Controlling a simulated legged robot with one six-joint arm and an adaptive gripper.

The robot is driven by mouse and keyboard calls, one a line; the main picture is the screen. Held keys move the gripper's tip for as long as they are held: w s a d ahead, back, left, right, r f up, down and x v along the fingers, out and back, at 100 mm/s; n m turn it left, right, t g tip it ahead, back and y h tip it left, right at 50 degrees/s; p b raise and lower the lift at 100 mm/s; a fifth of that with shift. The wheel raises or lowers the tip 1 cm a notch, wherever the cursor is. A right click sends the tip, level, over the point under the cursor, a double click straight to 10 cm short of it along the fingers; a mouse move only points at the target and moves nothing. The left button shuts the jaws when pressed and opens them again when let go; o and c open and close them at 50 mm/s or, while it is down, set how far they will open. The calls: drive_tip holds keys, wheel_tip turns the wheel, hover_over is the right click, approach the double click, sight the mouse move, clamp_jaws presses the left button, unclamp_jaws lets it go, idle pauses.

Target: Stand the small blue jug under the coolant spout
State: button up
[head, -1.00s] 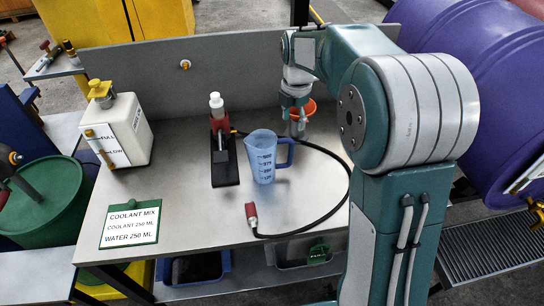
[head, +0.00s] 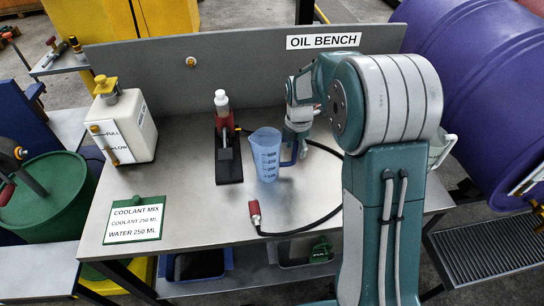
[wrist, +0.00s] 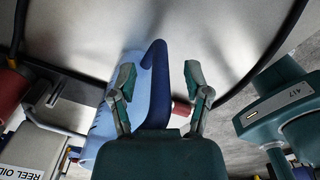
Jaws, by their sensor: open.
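The small blue jug (head: 265,158) stands upright on the bench, a clear measuring jug with dark markings and its handle on the right. My gripper (head: 295,140) is open beside the handle. In the wrist view, the open fingers (wrist: 161,88) lie either side of the dark blue handle (wrist: 158,75); the pale jug body (wrist: 132,85) is partly behind the left finger. I cannot tell whether either finger touches it. A white coolant tank (head: 132,128) with yellow cap and FULL/LOW gauge stands at the bench's back left; a small brass fitting (head: 95,129) is on its front.
A red and white pump on a black base (head: 229,168) stands just left of the jug. A black hose with a red end (head: 254,210) curves round the jug's right and front. A coolant mix card (head: 135,220) lies front left. Bare bench lies between card and pump.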

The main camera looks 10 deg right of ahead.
drive_tip(key=shift+a, duration=0.15)
drive_tip(key=shift+c, duration=0.2)
drive_tip(key=c, duration=0.6)
clamp_jaws()
drive_tip(key=shift+r, duration=0.15)
